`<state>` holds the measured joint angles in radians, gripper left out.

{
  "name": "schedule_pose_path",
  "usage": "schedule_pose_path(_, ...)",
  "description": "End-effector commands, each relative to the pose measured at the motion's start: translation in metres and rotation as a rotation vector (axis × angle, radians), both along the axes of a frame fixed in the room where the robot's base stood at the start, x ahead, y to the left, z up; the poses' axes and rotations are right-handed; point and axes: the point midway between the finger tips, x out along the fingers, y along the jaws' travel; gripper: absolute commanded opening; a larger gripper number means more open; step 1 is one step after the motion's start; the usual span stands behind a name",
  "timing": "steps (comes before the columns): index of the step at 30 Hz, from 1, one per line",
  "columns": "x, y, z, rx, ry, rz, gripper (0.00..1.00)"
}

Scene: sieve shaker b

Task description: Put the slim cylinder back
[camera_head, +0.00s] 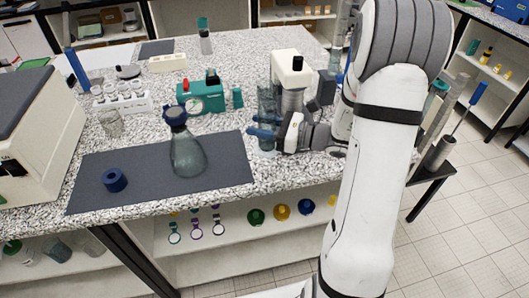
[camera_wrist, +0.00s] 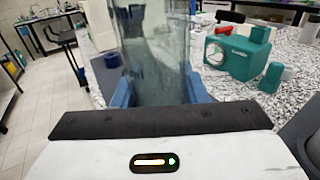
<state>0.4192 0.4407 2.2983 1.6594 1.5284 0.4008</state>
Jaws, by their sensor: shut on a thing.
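The slim cylinder (camera_head: 265,100) is a tall clear glass vessel, upright near the front edge of the speckled bench, right of the dark mat. My gripper (camera_head: 264,138) reaches it from the right, and its blue fingers are shut around the lower part. In the wrist view the cylinder (camera_wrist: 155,50) fills the space between the two blue fingers of my gripper (camera_wrist: 160,92). The cylinder's foot is partly hidden, and I cannot tell whether it touches the bench.
A dark mat (camera_head: 90,180) holds a flask with a blue top (camera_head: 187,150) and a blue ring (camera_head: 114,180). A white-and-dark instrument (camera_head: 292,75) stands close behind the cylinder. A teal device (camera_head: 203,95) and a tube rack (camera_head: 122,103) are further left.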

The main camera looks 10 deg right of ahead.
Motion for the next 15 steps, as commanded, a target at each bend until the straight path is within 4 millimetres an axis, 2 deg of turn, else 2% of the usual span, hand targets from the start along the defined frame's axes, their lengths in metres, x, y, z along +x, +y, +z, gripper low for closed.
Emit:
schedule_pose_path(4, 0.000, -0.001, -0.025, 0.002, 0.004, -0.002, 0.07)
schedule_pose_path(11, 0.000, -0.001, -0.043, 0.002, 0.002, -0.003, 0.07)
schedule_pose_path(15, 0.000, -0.001, -0.062, 0.003, 0.003, -0.004, 0.07)
